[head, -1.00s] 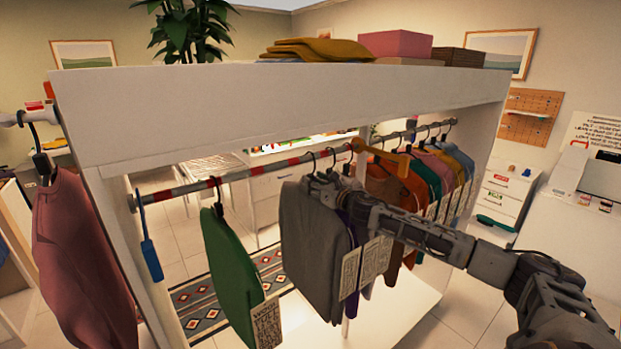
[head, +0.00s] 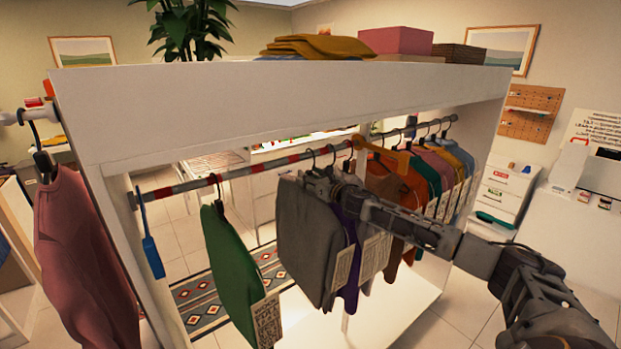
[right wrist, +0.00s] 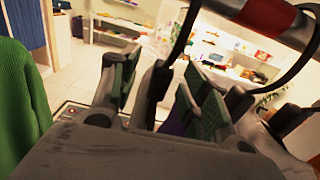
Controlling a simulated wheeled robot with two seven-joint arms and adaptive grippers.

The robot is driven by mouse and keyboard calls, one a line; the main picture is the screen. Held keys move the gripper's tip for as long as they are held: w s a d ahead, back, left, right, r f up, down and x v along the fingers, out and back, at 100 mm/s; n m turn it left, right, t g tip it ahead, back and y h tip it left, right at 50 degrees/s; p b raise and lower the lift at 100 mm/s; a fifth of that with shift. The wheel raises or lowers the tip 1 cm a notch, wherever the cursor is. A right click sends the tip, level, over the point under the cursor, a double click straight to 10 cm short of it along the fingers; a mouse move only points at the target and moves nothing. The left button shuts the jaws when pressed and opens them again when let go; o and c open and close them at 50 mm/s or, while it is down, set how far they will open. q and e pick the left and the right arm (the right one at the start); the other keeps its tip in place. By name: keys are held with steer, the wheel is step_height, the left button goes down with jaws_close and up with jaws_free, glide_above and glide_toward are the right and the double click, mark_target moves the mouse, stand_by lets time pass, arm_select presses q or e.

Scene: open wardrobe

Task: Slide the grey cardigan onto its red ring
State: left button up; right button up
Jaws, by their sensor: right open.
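The grey cardigan (head: 302,240) hangs from a dark hanger on the wardrobe rail (head: 207,181), right of the green garment (head: 232,262). The rail carries several red bands, one (head: 256,168) left of the cardigan's hook. I cannot tell which is its own ring. My right gripper (head: 316,184) is at the cardigan's shoulder, below the rail. In the right wrist view its fingers (right wrist: 160,95) are apart, with a dark hanger hook (right wrist: 183,38) rising between them; a red band (right wrist: 262,14) shows close above. The cardigan's hanger is partly hidden by the gripper. My left gripper is out of view.
The wardrobe's top board (head: 270,105) runs above the rail. The rail is free between the green garment and the cardigan.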

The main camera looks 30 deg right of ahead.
jaws_close()
steer(key=shift+r, duration=0.1)
steer(key=shift+a, duration=0.15)
steer(key=s+a, duration=0.1)
steer(key=a, duration=1.8)
steer(key=shift+s, duration=0.25)
steer(key=shift+c, duration=0.4)
jaws_free()
steer(key=shift+a, duration=0.2)
stand_by(1.5)
steer(key=shift+f, duration=0.2)
steer(key=s+d, duration=0.1)
steer(key=s, duration=1.1)
stand_by(0.4)
